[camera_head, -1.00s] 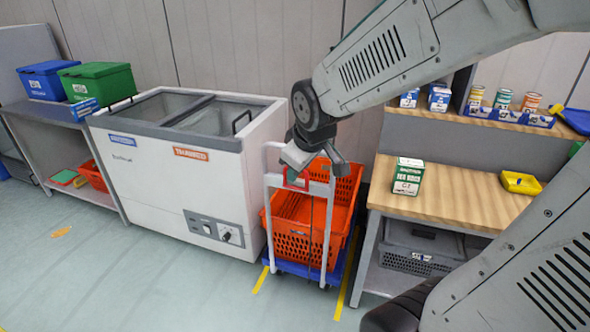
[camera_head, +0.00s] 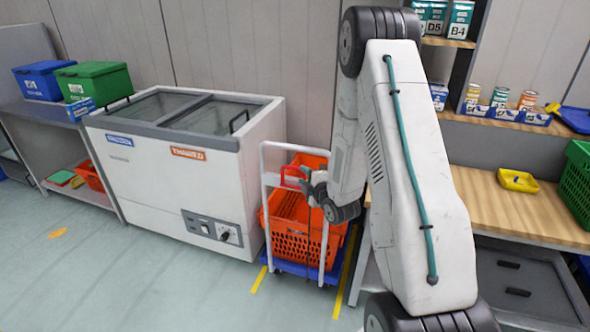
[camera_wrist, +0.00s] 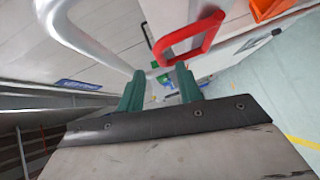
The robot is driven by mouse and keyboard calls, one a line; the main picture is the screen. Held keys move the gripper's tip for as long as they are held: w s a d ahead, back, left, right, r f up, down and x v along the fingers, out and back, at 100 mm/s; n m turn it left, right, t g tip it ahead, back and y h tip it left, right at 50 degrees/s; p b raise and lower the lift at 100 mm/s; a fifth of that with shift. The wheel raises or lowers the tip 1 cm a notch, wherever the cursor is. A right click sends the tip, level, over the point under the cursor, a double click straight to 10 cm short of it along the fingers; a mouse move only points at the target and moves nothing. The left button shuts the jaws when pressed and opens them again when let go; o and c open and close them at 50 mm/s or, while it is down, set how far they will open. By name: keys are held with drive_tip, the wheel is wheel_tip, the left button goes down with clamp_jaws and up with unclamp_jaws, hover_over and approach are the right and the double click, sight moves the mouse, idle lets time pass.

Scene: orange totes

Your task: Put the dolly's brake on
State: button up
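The dolly has a blue base (camera_head: 283,266) and a white tubular handle frame (camera_head: 265,205), standing between the freezer and the workbench. A red loop-shaped brake lever (camera_head: 291,174) is on the upper part of the frame. In the wrist view the red lever (camera_wrist: 190,38) is just beyond the fingertips, with the white tube (camera_wrist: 85,38) to its left. My gripper (camera_head: 306,184) is at the frame beside the lever. In the wrist view my gripper (camera_wrist: 158,82) has its green fingers apart with nothing between them. I cannot tell whether a finger touches the lever.
An orange tote (camera_head: 290,235) sits on the dolly. A white chest freezer (camera_head: 165,185) stands close on the left. A wooden workbench (camera_head: 490,205) is on the right, partly behind my arm. Yellow floor lines (camera_head: 259,280) flank the dolly.

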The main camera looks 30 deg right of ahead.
sight(295, 168)
drive_tip(key=w, duration=0.5)
drive_tip(key=w+d+f, duration=0.1)
drive_tip(key=w, duration=0.1)
drive_tip(key=shift+w, duration=0.25)
clamp_jaws()
